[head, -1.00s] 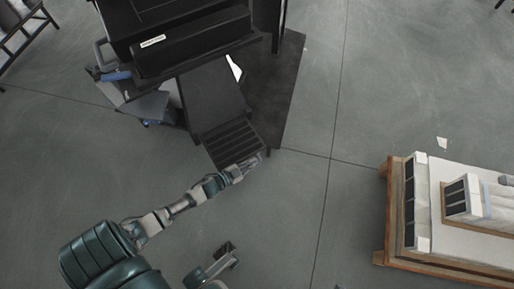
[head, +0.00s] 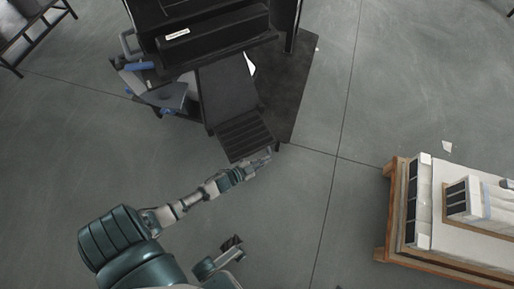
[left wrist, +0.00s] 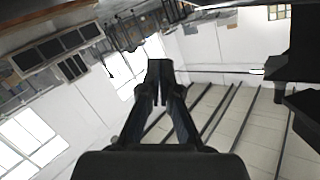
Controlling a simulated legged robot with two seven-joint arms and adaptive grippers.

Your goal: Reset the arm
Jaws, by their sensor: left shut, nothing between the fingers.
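My left arm (head: 190,201) comes in from the lower left of the head view and reaches up and to the right. My left gripper (head: 264,158) is at its end, beside the lower end of a dark ribbed ramp (head: 245,136); I cannot tell whether they touch. In the left wrist view the left gripper (left wrist: 160,82) has its fingers together with nothing between them.
A large black machine (head: 215,40) stands at the top, on a dark mat (head: 291,90). A wooden pallet (head: 389,212) with white goods lies at the right. A bench (head: 35,35) is at the top left. The grey floor between machine and pallet is clear.

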